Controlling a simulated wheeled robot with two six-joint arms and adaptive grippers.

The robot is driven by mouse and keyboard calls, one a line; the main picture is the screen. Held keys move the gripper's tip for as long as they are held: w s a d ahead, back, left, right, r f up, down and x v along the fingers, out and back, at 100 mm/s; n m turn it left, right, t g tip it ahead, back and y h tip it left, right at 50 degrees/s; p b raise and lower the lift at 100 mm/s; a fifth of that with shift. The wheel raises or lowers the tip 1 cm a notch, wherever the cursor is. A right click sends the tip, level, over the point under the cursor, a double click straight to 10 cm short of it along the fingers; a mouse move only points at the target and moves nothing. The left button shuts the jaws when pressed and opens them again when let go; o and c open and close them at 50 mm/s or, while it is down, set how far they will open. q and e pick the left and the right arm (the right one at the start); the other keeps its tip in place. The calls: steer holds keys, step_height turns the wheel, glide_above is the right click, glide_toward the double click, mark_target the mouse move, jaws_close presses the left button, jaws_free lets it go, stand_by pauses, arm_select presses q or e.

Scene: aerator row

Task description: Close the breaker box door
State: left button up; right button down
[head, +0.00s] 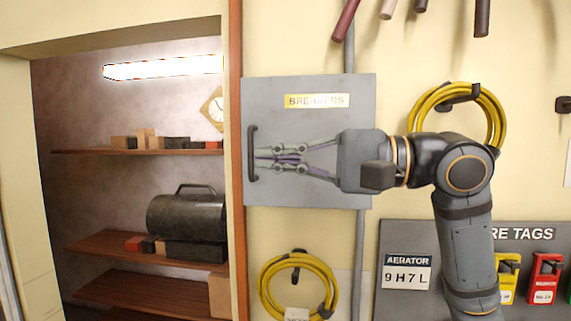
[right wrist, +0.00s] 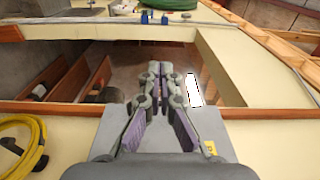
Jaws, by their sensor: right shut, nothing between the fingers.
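The breaker box door (head: 300,190) is a grey panel on the cream wall, with a yellow BREAKERS label (head: 317,101) and a dark upright handle (head: 252,153) at its left edge. It looks nearly flat to the wall; I cannot tell whether a small gap is left. My right gripper (head: 262,158) is shut and empty in front of the door, fingertips pointing left beside the handle; contact is unclear. In the right wrist view the fingers (right wrist: 160,72) reach past the grey door (right wrist: 212,128), partly hiding it. My left gripper is not in view.
A shelved alcove with a dark heater (head: 187,216) opens left of the wooden trim (head: 236,150). Yellow hose coils hang below the box (head: 299,286) and to its right (head: 424,108). A grey tag board (head: 405,229) is at lower right.

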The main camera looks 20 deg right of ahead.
steer(key=s+b, duration=0.3)
steer(key=s, duration=0.2)
steer(key=w+f+n+h, duration=0.1)
steer(key=w+f+h, duration=0.2)
steer(key=w+f, duration=0.7)
steer(key=w+f+h, duration=0.2)
steer(key=w+f, duration=0.4)
steer(key=f, duration=0.8)
steer(key=d+f+n+h, duration=0.25)
steer(key=f+h, duration=0.25)
steer(key=f, duration=1.6)
steer(key=s+d+f+n+g+h, duration=0.2)
steer(key=s+d+f+g+h, duration=0.15)
steer(key=s+f, duration=0.75)
steer(key=s+d+f+n+g+h, duration=0.25)
steer(key=s+d+f, duration=0.25)
steer(key=s+f, duration=0.6)
step_height(320, 180, down, 28)
steer(key=d+g, duration=0.2)
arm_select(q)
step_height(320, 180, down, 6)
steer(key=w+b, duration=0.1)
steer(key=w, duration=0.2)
arm_select(e)
steer(key=s+d+f+m+g, duration=0.1)
steer(key=s+f, duration=1.6)
steer(key=s, duration=0.1)
steer(key=shift+s+f, duration=0.15)
steer(key=shift+s, duration=0.15)
